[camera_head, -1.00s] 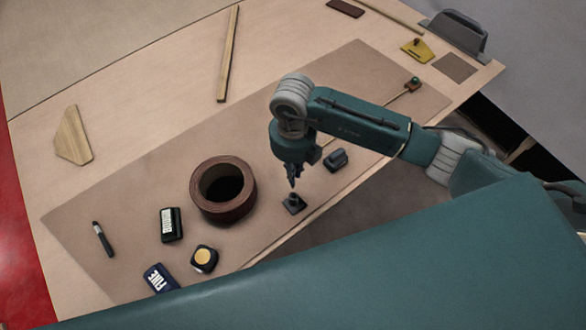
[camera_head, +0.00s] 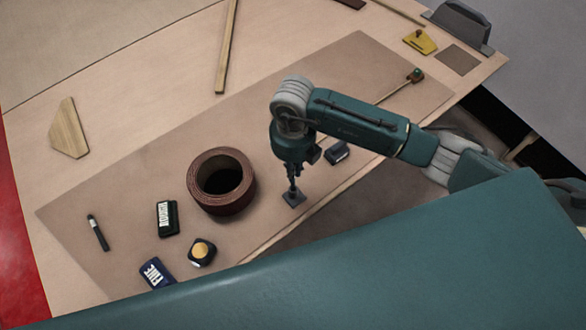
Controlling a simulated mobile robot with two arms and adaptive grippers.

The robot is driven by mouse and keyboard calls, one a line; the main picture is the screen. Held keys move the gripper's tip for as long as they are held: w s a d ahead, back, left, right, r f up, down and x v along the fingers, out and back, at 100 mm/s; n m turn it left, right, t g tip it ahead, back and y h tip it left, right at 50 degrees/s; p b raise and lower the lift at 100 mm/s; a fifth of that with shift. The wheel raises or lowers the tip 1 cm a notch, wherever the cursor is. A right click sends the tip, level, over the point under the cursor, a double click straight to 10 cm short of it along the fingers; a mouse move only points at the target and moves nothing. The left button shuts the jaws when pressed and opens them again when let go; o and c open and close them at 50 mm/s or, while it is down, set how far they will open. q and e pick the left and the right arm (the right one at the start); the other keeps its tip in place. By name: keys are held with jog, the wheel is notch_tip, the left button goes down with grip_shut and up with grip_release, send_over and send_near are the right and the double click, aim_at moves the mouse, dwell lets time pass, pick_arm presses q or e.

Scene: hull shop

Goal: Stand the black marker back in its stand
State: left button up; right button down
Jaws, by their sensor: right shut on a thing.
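The black marker (camera_head: 98,233) lies on its side on the brown mat at the left, with a lighter band near its upper end. The small dark stand (camera_head: 294,199) has a square base and sits on the mat near its front edge, right of the tape roll. My right gripper (camera_head: 293,187) points down over the stand and is shut on its narrow upper part, which the fingers mostly hide. The stand's base still rests on the mat. My left gripper is out of view.
A dark red tape roll (camera_head: 221,181) stands between marker and stand. Another dark block (camera_head: 337,152) is close to my right gripper. The mat's upper left is clear.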

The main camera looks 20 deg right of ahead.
jog(key=shift+f+b, duration=2)
jog(key=shift+b, duration=0.35)
dwell(4.3)
jog(key=c, duration=1.8)
grip_release()
jog(key=shift+o, duration=0.2)
jog(key=shift+r, duration=0.2)
notch_tip(320, 180, up, 12)
jog(key=shift+f, duration=0.15)
